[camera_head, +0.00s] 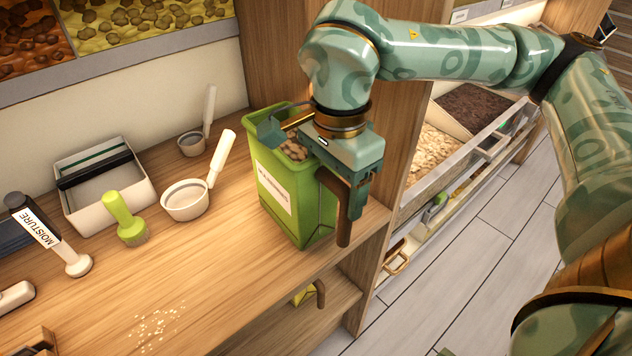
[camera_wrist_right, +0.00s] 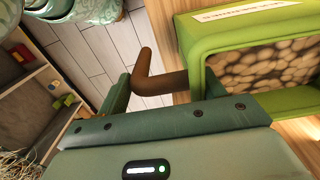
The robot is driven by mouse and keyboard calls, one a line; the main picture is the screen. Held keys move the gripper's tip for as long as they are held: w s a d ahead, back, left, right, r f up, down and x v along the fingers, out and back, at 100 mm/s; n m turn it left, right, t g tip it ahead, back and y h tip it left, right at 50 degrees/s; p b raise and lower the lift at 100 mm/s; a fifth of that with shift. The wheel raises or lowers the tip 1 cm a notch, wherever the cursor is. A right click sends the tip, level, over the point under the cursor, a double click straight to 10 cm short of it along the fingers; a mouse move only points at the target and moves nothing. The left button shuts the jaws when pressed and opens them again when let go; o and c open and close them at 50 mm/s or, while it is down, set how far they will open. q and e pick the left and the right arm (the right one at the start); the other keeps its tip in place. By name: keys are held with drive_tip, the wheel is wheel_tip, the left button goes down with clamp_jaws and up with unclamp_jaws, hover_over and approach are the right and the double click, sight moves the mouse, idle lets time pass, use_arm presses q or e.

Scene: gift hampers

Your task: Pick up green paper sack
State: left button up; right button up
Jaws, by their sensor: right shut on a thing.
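The green paper sack (camera_head: 290,195) stands upright at the right end of the wooden shelf top, open at the top, with a white label on its front and brown lumpy contents. It also shows at the right of the right wrist view (camera_wrist_right: 245,50). My right gripper (camera_head: 318,150) comes down over the sack and is shut on it. My left gripper is not in view.
Left of the sack are a white scoop (camera_head: 187,200), a smaller scoop (camera_head: 192,143), a green brush (camera_head: 125,220), a white tray (camera_head: 72,205) and a moisture meter (camera_head: 45,237). A wooden upright (camera_head: 400,110) is close behind and right. Loose grains (camera_head: 158,325) lie near the front.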

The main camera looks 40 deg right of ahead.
drive_tip(key=shift+r, duration=0.1)
